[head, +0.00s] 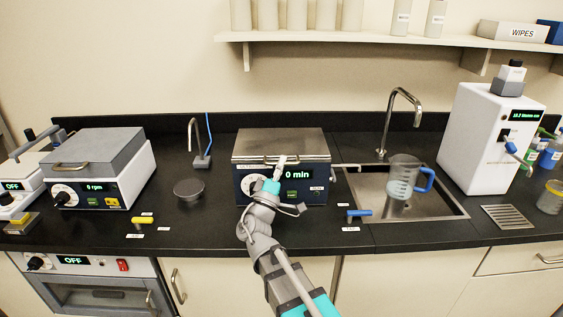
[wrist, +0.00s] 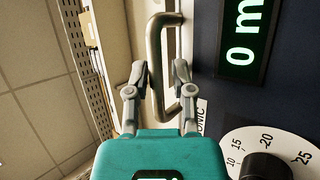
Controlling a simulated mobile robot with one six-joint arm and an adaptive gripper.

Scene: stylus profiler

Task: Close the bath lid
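The bath (head: 311,188) is a dark blue box with a green "0 min" display, standing at the back middle of the counter. Its metal lid (head: 280,143) looks down flat on top in the head view; I cannot tell whether a small gap is left. The lid's bar handle (wrist: 154,70) stands out at the front in the wrist view. My gripper (head: 279,163) is in front of the bath at the lid's front edge. In the wrist view my gripper (wrist: 160,75) has its fingers apart, one on each side of the handle, with a visible gap.
A sink (head: 440,207) with a jug (head: 403,178) is to the right. A centrifuge-like box (head: 100,165) stands to the left, with a dark round disc (head: 189,189) between. A shelf (head: 370,38) hangs above at the back.

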